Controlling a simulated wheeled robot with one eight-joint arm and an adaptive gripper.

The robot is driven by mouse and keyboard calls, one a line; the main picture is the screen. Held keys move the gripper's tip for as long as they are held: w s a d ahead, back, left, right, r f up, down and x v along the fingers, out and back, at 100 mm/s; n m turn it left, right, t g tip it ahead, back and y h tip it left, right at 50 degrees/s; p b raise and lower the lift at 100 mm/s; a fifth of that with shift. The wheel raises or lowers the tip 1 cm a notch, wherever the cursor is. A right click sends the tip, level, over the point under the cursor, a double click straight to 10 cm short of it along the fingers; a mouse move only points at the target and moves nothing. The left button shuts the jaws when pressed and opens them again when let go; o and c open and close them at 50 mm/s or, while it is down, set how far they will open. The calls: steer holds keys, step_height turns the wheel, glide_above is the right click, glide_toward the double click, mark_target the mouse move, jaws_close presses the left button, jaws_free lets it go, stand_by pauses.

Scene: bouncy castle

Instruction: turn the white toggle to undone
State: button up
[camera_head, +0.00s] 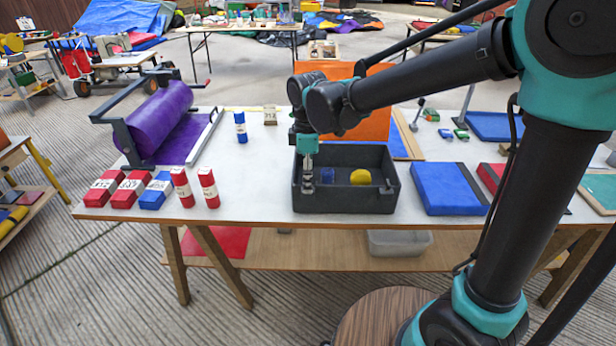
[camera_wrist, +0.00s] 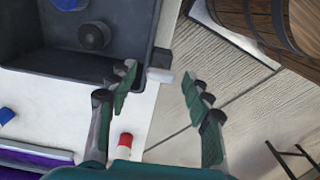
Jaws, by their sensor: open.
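A small white toggle (camera_wrist: 160,75) sits at the outer wall of the dark grey bin (camera_wrist: 155,15), beside a dark bracket, in the wrist view. It sticks out past the bin's corner near the table edge. I cannot make it out in the head view, where my gripper covers part of the bin (camera_head: 350,201). My gripper (camera_wrist: 160,88) is open, with one finger on each side of the toggle in the picture. I cannot tell whether either finger touches it. In the head view my gripper (camera_head: 308,185) points down at the bin's left front part.
The bin holds a yellow round piece (camera_head: 360,177) and a blue piece (camera_head: 328,175). A blue pad (camera_head: 447,188) lies right. A wooden barrel (camera_wrist: 282,22) stands beside the table.

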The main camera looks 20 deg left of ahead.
jaws_close()
stand_by(0.3)
steer(key=m, duration=0.8)
steer(key=shift+m, duration=0.3)
steer(key=m, duration=0.9)
stand_by(0.5)
